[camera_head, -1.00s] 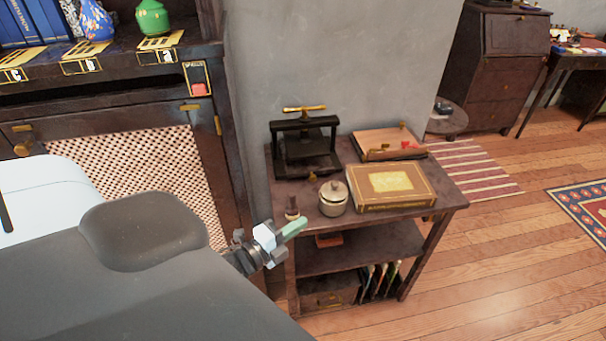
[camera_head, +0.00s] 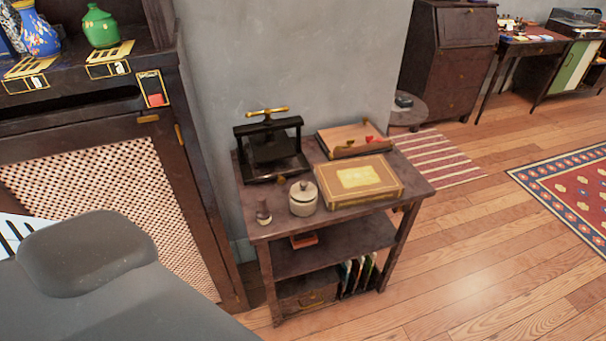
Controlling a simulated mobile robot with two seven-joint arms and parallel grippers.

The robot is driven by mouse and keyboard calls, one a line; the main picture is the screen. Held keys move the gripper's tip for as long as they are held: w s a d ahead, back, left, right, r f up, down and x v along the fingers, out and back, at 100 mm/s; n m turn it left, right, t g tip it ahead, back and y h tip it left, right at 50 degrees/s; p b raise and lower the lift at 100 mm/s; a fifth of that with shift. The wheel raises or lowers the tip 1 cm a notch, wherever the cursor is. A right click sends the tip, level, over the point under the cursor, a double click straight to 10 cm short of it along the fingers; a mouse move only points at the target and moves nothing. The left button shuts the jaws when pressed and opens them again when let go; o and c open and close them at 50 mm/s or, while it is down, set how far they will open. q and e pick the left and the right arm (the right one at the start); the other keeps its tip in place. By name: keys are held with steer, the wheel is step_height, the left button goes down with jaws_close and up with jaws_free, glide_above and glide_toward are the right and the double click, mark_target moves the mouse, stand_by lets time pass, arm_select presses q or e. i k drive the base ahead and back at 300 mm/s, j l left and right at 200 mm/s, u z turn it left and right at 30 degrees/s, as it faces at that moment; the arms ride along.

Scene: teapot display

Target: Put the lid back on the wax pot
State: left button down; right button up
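A small beige pot (camera_head: 303,203) stands upright near the front edge of a dark wooden side table (camera_head: 283,224). A round lid (camera_head: 303,187) with a small knob shows at the top of the pot. It looks to be on the pot, but it is too small to tell whether it sits fully down. Neither gripper is in view. Only a grey part of my own body shows at the lower left.
A small dark-handled stamp (camera_head: 264,213) stands left of the pot, and a brown box (camera_head: 359,181) lies close on its right. A black press (camera_head: 270,150) and a wooden tray (camera_head: 352,142) are behind.

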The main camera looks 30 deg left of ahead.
mark_target(304, 191)
steer(key=i+l+u, duration=0.1)
steer(key=u, duration=0.3)
steer(key=i+l+u, duration=0.15)
steer(key=u, duration=0.3)
steer(key=i+l+u, duration=0.15)
steer(key=l, duration=0.25)
steer(key=i+l+u, duration=0.2)
steer(key=i+l, duration=0.25)
steer(key=l, duration=0.15)
steer(key=i+l, duration=0.1)
steer(key=l, duration=0.2)
steer(key=i+l, duration=0.1)
steer(key=l, duration=0.15)
